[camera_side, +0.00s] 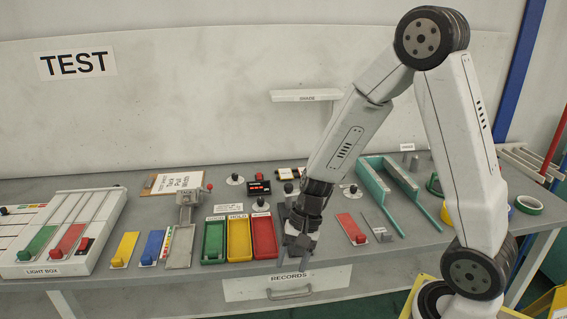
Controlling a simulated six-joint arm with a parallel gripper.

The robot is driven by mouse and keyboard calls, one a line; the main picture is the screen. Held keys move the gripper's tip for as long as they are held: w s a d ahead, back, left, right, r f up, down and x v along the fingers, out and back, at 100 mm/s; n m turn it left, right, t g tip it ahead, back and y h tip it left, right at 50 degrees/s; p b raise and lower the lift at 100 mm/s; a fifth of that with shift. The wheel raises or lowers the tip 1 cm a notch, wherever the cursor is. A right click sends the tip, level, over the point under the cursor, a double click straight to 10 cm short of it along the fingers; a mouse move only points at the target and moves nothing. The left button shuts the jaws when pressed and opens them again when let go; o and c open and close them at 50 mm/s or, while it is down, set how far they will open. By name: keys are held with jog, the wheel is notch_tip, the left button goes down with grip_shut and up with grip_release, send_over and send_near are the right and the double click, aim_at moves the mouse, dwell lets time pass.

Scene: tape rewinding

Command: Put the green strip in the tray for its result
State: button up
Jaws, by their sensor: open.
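The green strip (39,241) lies on the light box at the far left, with a small green block at its lower end. Three trays stand in a row at the middle of the bench: a green tray (214,241) whose label seems to read GOOD, a yellow tray (238,240) labelled HOLD, and a red tray (264,238) whose label is too small to read. My gripper (291,264) points down, open and empty, just right of the red tray near the bench's front edge. It is far from the green strip.
The light box (85,222) also holds a red strip (68,240). Yellow (125,249) and blue (153,247) strips lie beside it. A grey device (188,205) stands left of the trays. Right of my gripper are another red strip (351,228) and a teal channel (375,182).

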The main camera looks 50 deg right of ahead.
jog(key=s+r+n+h, duration=0.1)
jog(key=n, duration=0.2)
jog(key=s+d+r+n+t+h, duration=0.1)
jog(key=r+n+h, duration=0.1)
jog(key=n, duration=0.2)
jog(key=s+r+n+t+h, duration=0.1)
jog(key=n, duration=0.2)
jog(key=shift+s+d+r+n+h, duration=0.15)
jog(key=shift+s+d+n+h, duration=0.1)
jog(key=shift+d+n+h, duration=0.15)
dwell(0.6)
